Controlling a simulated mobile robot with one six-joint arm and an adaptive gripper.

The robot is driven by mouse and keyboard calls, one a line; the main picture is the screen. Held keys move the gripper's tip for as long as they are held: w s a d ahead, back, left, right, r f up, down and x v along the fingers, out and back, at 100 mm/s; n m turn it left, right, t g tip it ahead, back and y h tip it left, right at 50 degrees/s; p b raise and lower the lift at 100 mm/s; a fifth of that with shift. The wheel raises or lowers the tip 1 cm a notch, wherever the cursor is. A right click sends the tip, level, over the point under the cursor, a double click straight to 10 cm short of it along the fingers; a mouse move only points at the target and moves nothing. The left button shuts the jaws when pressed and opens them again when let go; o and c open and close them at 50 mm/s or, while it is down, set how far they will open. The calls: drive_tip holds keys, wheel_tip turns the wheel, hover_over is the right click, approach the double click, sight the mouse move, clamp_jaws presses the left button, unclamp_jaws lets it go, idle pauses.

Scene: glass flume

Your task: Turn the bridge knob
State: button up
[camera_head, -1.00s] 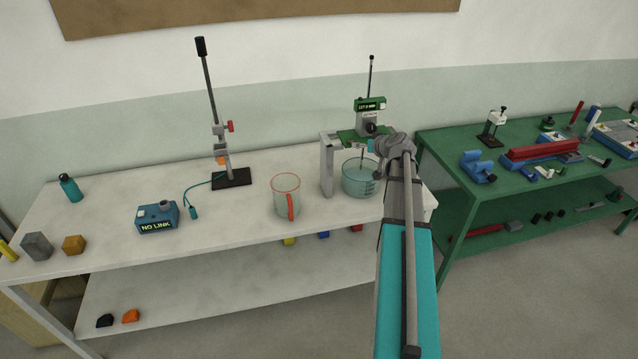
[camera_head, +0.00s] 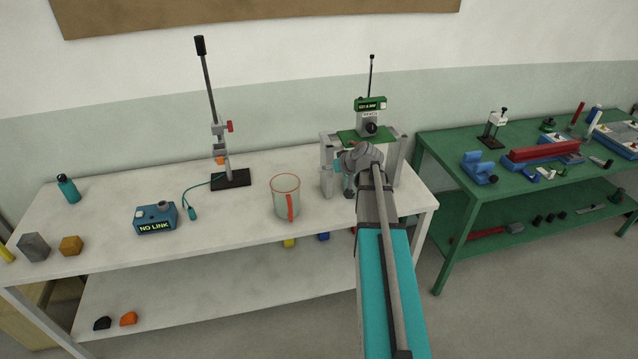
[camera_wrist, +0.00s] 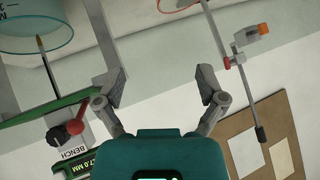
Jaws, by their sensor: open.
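The bridge (camera_head: 331,150) is a grey frame with a green top plate on the white bench. It carries a grey gauge body marked BENCH with a green display (camera_head: 370,104). A round black knob (camera_head: 371,129) sits on the front of the body. In the head view my arm hides the jaws and most of the bowl under the bridge.
A clear bowl (camera_wrist: 35,40) with a thin pointer rod shows in the wrist view. A red-handled jug (camera_head: 284,196), a clamp stand (camera_head: 231,178) and a blue box reading NO LINK (camera_head: 156,219) stand to the left. A green table (camera_head: 455,165) with tools stands to the right.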

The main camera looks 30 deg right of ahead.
drive_tip(key=shift+g, duration=0.7)
drive_tip(key=shift+s+a+f+b, duration=0.1)
drive_tip(key=shift+s+a+f, duration=0.2)
drive_tip(key=shift+a, duration=0.55)
drive_tip(key=shift+s+a+f+b, duration=0.1)
drive_tip(key=shift+a+f, duration=0.25)
drive_tip(key=shift+a, duration=0.45)
drive_tip(key=shift+s+a+f+b, duration=0.1)
drive_tip(key=shift+s+a+f, duration=0.2)
drive_tip(key=shift+a, duration=0.55)
drive_tip(key=shift+w+d, duration=0.1)
drive_tip(key=shift+w, duration=0.05)
drive_tip(key=m+t+h+p, duration=0.2)
drive_tip(key=t+h+p, duration=0.2)
drive_tip(key=t+h, duration=0.1)
approach(373, 128)
drive_tip(key=s, duration=0.3)
drive_tip(key=shift+a+r, duration=0.25)
drive_tip(key=shift+r, duration=0.1)
drive_tip(key=shift+w, duration=0.1)
drive_tip(key=shift+b+x, duration=2.65)
drive_tip(key=shift+x, duration=4.15)
drive_tip(key=shift+w+r, duration=0.1)
drive_tip(key=shift+r, duration=0.1)
